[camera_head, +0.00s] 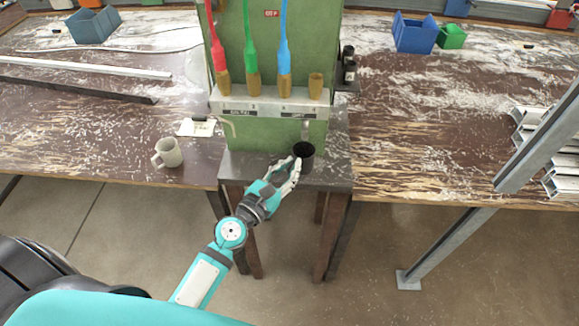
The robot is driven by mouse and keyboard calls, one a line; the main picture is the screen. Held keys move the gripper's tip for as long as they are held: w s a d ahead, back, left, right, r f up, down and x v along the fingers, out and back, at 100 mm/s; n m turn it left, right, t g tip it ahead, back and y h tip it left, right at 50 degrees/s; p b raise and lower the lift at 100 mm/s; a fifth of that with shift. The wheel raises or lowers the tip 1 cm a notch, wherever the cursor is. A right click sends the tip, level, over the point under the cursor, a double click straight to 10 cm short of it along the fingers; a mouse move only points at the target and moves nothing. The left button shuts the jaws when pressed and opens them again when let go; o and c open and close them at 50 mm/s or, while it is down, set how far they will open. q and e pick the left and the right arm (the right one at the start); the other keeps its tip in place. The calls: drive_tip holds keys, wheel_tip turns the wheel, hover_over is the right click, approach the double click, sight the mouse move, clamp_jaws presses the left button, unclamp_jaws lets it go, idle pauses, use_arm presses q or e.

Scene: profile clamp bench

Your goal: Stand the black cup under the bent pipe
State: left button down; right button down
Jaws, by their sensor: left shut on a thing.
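The black cup (305,150) stands upright at the front of the green dispenser, below the short straight grey spout (305,130). My left gripper (297,168) reaches up to it from the front left and is shut on its side. The fingers hide part of the cup, and I cannot tell whether its base touches the stand. The bent pipe (230,124) sticks out at the dispenser's left front corner, well to the left of the cup. My right gripper is not in view.
The green dispenser (265,140) sits on a narrow dark stand (335,170). A pale mug (168,152) stands on the left bench near its front edge. A sloping metal post (540,135) and aluminium profiles (560,180) are at right. The stand's top below the bent pipe looks clear.

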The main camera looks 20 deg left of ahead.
use_arm(q)
drive_tip(key=shift+f+b, duration=0.3)
drive_tip(key=c, duration=1.4)
unclamp_jaws()
drive_tip(key=shift+o, duration=0.2)
drive_tip(key=shift+s, duration=0.15)
drive_tip(key=b+v, duration=0.3)
drive_tip(key=v, duration=0.6)
drive_tip(key=shift+s+b, duration=0.35)
drive_tip(key=shift+a, duration=0.1)
